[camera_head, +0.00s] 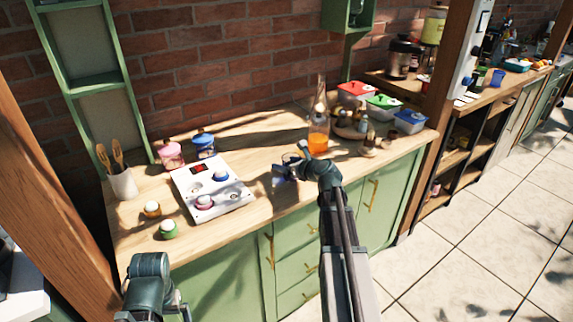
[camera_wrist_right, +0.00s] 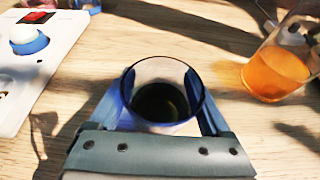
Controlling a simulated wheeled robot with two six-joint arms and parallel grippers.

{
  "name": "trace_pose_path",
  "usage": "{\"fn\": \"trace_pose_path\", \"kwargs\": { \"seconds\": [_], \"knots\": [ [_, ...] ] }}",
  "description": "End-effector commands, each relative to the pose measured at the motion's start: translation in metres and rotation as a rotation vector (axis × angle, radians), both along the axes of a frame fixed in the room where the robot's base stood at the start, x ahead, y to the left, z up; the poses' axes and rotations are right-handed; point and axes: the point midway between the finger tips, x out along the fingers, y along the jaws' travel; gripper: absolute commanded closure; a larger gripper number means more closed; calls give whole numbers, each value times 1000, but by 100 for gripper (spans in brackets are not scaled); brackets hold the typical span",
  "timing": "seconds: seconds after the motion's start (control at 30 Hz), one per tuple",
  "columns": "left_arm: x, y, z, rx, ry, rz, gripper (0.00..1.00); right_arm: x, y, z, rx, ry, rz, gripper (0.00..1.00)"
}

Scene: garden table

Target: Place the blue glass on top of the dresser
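A clear, bluish-tinted glass (camera_wrist_right: 160,112) stands upright between the two blue fingers of my right gripper (camera_wrist_right: 165,100) in the right wrist view. The fingers lie against its sides, with its rim above them. In the head view my right gripper (camera_head: 287,172) is low over the front middle of the wooden top, and the glass is small and partly hidden there. The wooden top (camera_head: 250,225) belongs to a green cabinet with drawers and doors (camera_head: 295,245). My left gripper (camera_head: 155,312) is at the bottom edge, short of the cabinet; its fingers are not clearly seen.
A white panel with knobs (camera_head: 212,188) lies left of my right gripper. An orange-filled flask (camera_head: 318,135) stands behind it. Lidded boxes (camera_head: 383,102) are at the back right, jars (camera_head: 171,155) at the back left. A blue cup (camera_head: 497,78) stands on a farther counter.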

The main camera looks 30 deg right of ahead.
Motion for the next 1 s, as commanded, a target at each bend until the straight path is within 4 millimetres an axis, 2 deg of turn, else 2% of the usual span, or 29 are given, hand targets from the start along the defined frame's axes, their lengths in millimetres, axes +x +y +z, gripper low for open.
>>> {"fn": "trace_pose_path", "kwargs": {
  "seconds": [0.03,0.1,0.4,0.8,1.0],
  "knots": [
    [0,0,0,0,0,0,0,0,0,0,0,0,0,7],
    [0,0,0,0,0,0,0,0,0,0,0,0,0,0],
    [0,0,6,0,0,0,0,0,0,6,0,0,0,0],
    [0,0,36,0,0,0,0,-73,-4,36,0,0,-2,0],
    [0,0,46,0,0,1,0,-100,-7,46,1,0,-1,0]
  ]
}}
